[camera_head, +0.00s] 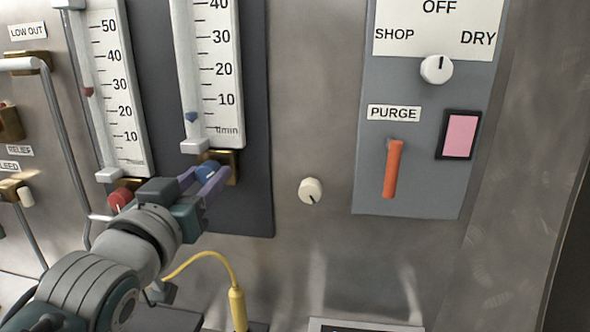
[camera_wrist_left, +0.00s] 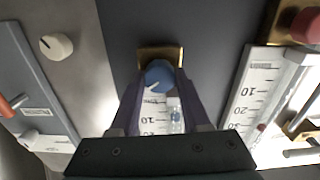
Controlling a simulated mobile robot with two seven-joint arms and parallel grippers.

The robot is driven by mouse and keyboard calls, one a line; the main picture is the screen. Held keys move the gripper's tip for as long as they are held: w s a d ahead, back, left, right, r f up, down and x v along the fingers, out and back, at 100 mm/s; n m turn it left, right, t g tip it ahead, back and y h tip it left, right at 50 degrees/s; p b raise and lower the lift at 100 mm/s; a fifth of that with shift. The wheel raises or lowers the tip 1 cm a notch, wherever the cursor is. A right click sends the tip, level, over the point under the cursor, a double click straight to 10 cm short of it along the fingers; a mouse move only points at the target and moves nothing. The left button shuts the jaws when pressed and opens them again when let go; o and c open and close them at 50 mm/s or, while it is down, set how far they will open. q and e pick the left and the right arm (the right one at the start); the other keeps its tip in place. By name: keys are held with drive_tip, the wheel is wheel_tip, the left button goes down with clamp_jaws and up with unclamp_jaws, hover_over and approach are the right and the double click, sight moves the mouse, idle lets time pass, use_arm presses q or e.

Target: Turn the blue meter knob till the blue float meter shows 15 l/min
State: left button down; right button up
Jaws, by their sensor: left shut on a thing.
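The blue meter knob (camera_head: 208,170) sits on a brass block under the right-hand float meter (camera_head: 216,80). My left gripper (camera_head: 206,182) is shut on this knob, with a finger on either side. The blue knob (camera_wrist_left: 158,75) also shows between the fingertips (camera_wrist_left: 155,88) in the left wrist view, with a pale mark on its face. The blue float (camera_head: 190,117) stands low in its tube, a little below the 10 mark. My right gripper is in neither view.
A red knob (camera_head: 119,200) sits close left of my gripper, under the red-float meter (camera_head: 120,90). A white knob (camera_head: 311,190) and the orange purge lever (camera_head: 393,168) are to the right. A yellow cable (camera_head: 236,290) hangs below.

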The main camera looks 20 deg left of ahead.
use_arm(q)
drive_tip(key=shift+m, duration=2.1)
drive_tip(key=shift+c, duration=1.9)
unclamp_jaws()
drive_tip(key=v, duration=1)
drive_tip(key=shift+b, duration=0.4)
